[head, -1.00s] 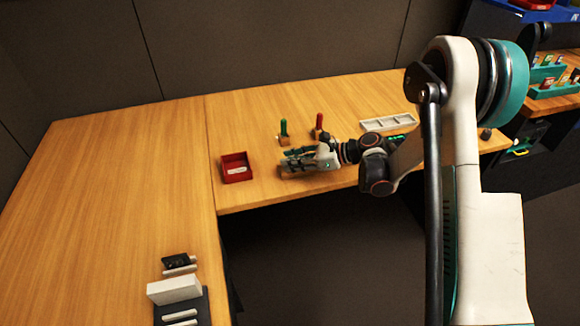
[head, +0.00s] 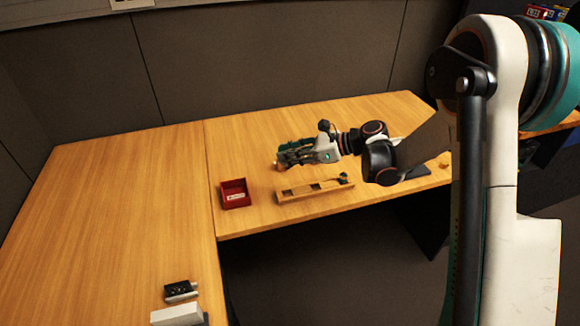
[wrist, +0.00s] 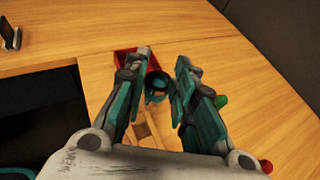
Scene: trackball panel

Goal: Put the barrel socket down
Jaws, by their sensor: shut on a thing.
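My gripper (head: 284,158) is above the right-hand table, just behind the wooden block, with its fingers pointing left. In the wrist view my gripper (wrist: 163,68) is closed around a small dark, round, ring-like piece (wrist: 157,83), which I take to be the barrel socket. It sits between the two teal fingers and is held clear of the table. In the head view the fingers hide it.
A long wooden block (head: 300,193) with dark recesses lies below my gripper. A red open box (head: 235,194) with a white label stands to its left. The left table (head: 110,210) is mostly bare.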

